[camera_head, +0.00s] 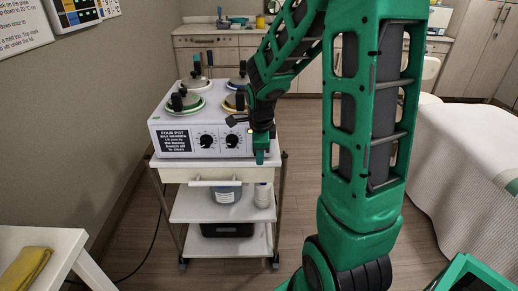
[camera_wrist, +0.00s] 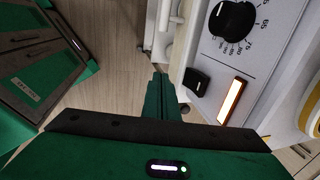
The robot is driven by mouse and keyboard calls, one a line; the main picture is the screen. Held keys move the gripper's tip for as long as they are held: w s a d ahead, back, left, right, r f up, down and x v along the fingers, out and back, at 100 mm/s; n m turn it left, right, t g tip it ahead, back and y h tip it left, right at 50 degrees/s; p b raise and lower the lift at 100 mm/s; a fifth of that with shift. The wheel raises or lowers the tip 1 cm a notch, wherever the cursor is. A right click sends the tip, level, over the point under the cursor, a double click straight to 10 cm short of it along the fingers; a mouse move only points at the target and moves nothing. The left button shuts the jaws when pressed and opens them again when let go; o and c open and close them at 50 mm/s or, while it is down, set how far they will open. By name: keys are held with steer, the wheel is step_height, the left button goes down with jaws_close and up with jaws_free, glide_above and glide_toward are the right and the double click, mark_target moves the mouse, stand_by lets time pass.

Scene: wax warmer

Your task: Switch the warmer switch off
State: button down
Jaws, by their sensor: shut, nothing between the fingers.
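The white four-pot wax warmer (camera_head: 222,147) stands on a trolley, its front panel facing me. My green gripper (camera_wrist: 160,92) is shut and empty. Its fingertips are just left of the switch in that view; I cannot tell whether they touch it. In the head view my gripper (camera_head: 261,154) hangs at the warmer's front right corner, and the switch is hidden behind my arm.
A white-covered bed (camera_head: 465,140) is at the right. Floor between them is clear.

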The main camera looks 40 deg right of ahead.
steer(key=shift+w+d+f, duration=0.25)
steer(key=shift+w+d, duration=0.25)
steer(key=shift+w, duration=0.25)
steer(key=shift+w+d+f, duration=0.2)
steer(key=shift+w+d, duration=0.25)
steer(key=shift+w, duration=0.25)
steer(key=shift+w+d+f, duration=0.15)
steer(key=shift+w+f, duration=0.05)
steer(key=shift+f, duration=0.2)
steer(key=shift+r, duration=0.2)
steer(key=shift+r, duration=0.65)
